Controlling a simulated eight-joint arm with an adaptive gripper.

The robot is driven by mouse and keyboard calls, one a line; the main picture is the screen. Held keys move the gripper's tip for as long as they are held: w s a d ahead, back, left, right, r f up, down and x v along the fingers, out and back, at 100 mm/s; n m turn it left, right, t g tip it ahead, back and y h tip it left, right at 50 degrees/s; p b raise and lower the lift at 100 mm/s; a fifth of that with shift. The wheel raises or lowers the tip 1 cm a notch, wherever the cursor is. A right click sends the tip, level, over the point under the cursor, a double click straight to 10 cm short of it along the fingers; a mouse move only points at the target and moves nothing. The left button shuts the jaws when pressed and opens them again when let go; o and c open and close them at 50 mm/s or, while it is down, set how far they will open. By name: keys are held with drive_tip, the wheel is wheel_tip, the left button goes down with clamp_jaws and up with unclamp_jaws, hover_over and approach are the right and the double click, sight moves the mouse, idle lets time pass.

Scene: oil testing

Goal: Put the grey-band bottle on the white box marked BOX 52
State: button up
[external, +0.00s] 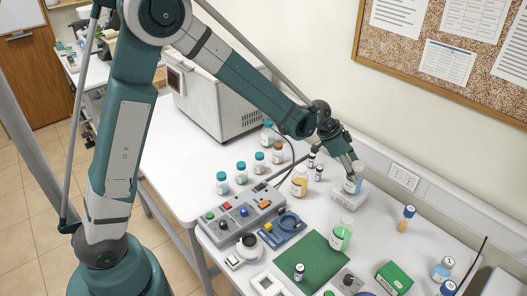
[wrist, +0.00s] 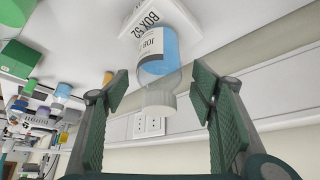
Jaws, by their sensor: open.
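A clear bottle (wrist: 157,52) with blue liquid, a white label and a whitish cap stands on the white box marked BOX 52 (wrist: 143,17) in the wrist view. My gripper (wrist: 160,88) is open, with one finger on each side of the bottle's cap end and gaps on both sides. In the external view my gripper (external: 351,170) is over the white box (external: 349,205) at the wall side of the table. It partly hides the bottle (external: 355,184) there.
Bottles with orange (external: 299,187) and green liquid (external: 342,238) stand nearby. A grey button panel (external: 240,222), a green mat (external: 312,262) and a green box (external: 394,278) lie nearer the front. The wall with a socket (external: 403,176) is close behind.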

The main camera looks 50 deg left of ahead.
drive_tip(key=v, duration=0.9)
drive_tip(key=shift+r, duration=0.15)
idle(0.6)
drive_tip(key=s+a+r+n+y, duration=0.1)
drive_tip(key=s+a+r, duration=0.1)
drive_tip(key=s+r, duration=0.35)
drive_tip(key=s+a+r+n+t, duration=0.1)
drive_tip(key=s+a+r+n, duration=0.15)
drive_tip(key=s, duration=0.55)
drive_tip(key=s+a+r+n+y, duration=0.1)
drive_tip(key=s+a+r, duration=0.2)
drive_tip(key=s, duration=0.3)
drive_tip(key=s+a+f+n+y, duration=0.1)
drive_tip(key=s+a+n, duration=0.1)
drive_tip(key=s, duration=0.9)
drive_tip(key=s+a+n+t+y, duration=0.1)
drive_tip(key=s+a, duration=0.3)
drive_tip(key=s, duration=0.7)
drive_tip(key=shift+a+f+n+y, duration=0.3)
drive_tip(key=shift+f+n, duration=0.1)
drive_tip(key=shift+n, duration=0.25)
